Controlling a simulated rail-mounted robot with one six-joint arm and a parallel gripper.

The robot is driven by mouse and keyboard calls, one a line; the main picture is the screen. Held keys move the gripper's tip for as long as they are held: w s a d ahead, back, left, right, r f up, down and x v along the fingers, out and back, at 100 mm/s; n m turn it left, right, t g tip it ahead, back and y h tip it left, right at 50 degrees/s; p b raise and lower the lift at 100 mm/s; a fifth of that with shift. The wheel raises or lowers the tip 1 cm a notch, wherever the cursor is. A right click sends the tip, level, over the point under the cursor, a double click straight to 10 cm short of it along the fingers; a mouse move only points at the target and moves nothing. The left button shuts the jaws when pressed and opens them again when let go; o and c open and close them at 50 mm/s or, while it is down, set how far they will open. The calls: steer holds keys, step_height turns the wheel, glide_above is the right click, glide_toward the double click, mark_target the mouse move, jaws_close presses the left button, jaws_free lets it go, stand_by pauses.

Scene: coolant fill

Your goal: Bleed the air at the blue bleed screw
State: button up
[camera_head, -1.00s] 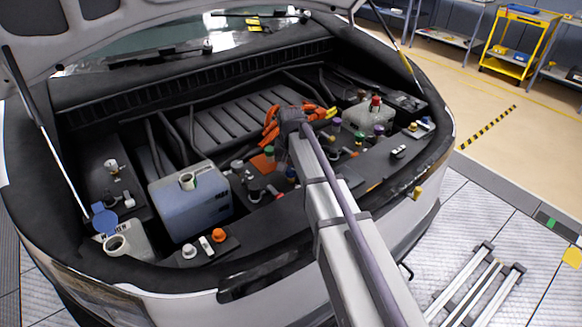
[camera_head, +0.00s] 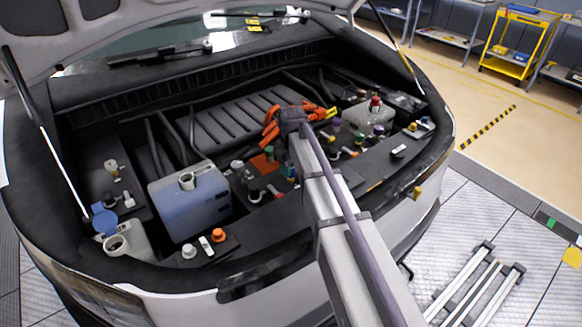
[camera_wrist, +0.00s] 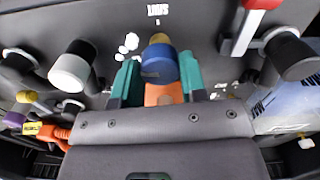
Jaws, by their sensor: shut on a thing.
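The blue bleed screw (camera_wrist: 159,65) shows in the middle of the wrist view as a blue cap with a brass-coloured part (camera_wrist: 159,39) just beyond it. My gripper (camera_wrist: 158,76) is shut on it, with one teal finger on each side of the blue cap. Several white blobs (camera_wrist: 129,45) lie close by on the left; I cannot tell what they are. An orange surface (camera_wrist: 163,93) shows between the fingers. In the head view, my arm hides most of the screw, and a bit of teal finger (camera_head: 291,171) shows at the wrist's left.
In the head view, a bluish tank (camera_head: 190,205) stands to the left and a whitish reservoir (camera_head: 368,118) behind to the right. The raised hood (camera_head: 130,30) hangs above.

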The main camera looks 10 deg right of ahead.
steer(key=shift+s+n, duration=0.1)
steer(key=shift+n, duration=0.3)
steer(key=o, duration=0.9)
steer(key=shift+o, duration=0.2)
step_height(320, 180, up, 11)
steer(key=p, duration=1.1)
steer(key=shift+f, duration=0.15)
